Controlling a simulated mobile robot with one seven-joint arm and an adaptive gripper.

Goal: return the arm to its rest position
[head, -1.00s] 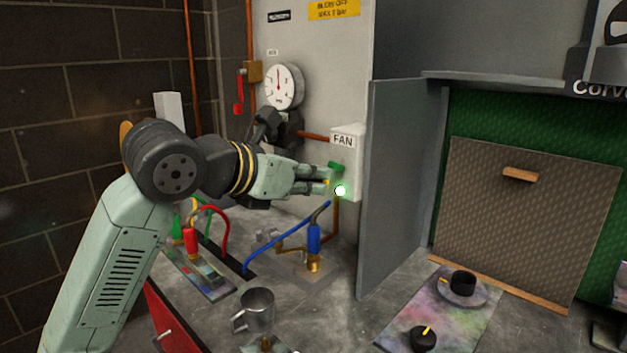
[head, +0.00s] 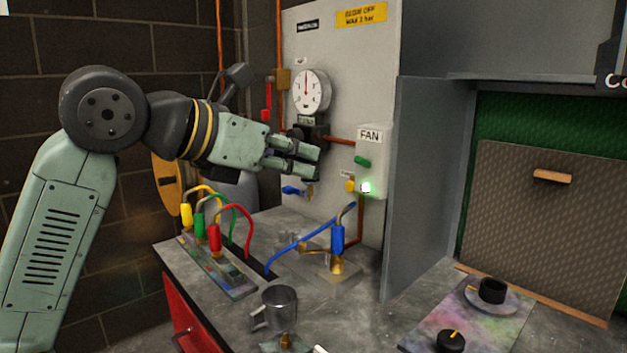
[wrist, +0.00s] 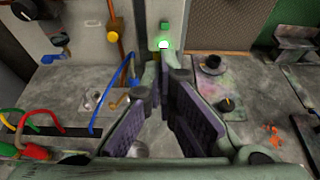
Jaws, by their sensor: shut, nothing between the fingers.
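My arm (head: 65,210) reaches in from the left of the head view, bent at a dark elbow joint. My gripper (head: 316,161) points right, in front of the grey panel and left of the FAN box (head: 371,150). It is shut and empty, and a gap shows between it and the box. The box has a green button (head: 362,161) and a lit green-white lamp (head: 366,188). In the wrist view my gripper (wrist: 166,68) points toward the panel, with the lit lamp (wrist: 163,45) just beyond the fingers.
Below stand colored hoses (head: 235,233), a blue spray fitting (head: 338,240) and a metal mug (head: 279,307). A grey booth wall (head: 430,180) rises right of the panel. A brick wall is behind the arm.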

